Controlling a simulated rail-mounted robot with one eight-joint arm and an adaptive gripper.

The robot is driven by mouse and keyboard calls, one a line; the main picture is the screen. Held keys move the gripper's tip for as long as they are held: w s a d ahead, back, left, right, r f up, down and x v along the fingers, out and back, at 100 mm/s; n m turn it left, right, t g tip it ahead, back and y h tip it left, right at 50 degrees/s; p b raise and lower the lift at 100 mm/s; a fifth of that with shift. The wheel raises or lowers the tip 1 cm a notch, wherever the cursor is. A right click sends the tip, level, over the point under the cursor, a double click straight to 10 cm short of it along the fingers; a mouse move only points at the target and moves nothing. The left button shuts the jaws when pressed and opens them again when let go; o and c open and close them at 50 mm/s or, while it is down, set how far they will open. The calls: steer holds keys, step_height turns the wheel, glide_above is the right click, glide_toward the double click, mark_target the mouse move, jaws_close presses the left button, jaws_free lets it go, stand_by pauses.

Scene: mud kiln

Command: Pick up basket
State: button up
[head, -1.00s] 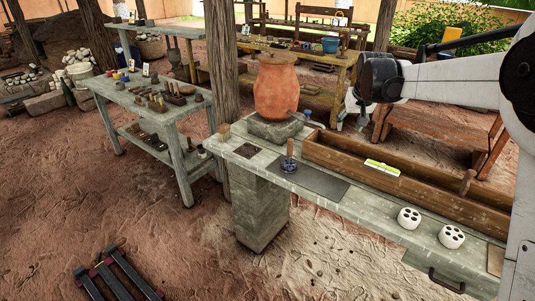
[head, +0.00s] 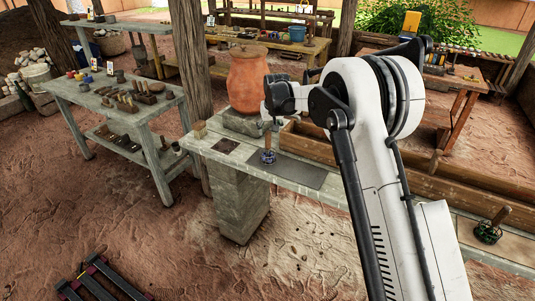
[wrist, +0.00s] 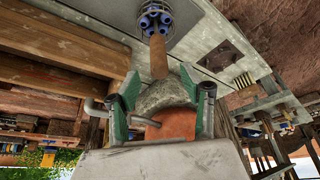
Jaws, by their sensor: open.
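My gripper (head: 268,112) is at the end of my white arm, above the workbench and in front of the clay jar in the head view. In the wrist view its two green fingers (wrist: 163,103) are spread apart, with nothing held between them. A woven-looking basket (head: 111,43) stands on the ground at the far left back, partly hidden by the tables. It is small, and I cannot tell for sure that it is the task's basket. My gripper is far from it.
An orange clay jar (head: 248,82) stands on a grey stone block on the workbench (head: 225,160). A wooden post (head: 192,65) and a tool table (head: 70,92) stand left. Open dirt lies in front.

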mark_target(268, 139)
steer(key=shift+s+p+x, duration=0.15)
steer(key=shift+p+x, duration=0.1)
steer(key=shift+x, duration=1.4)
steer(key=shift+s+p+x, duration=0.15)
steer(key=shift+p+x, duration=0.05)
steer(key=shift+x, duration=1.45)
steer(key=shift+d+f, duration=0.15)
steer(key=shift+c, duration=0.5)
jaws_close()
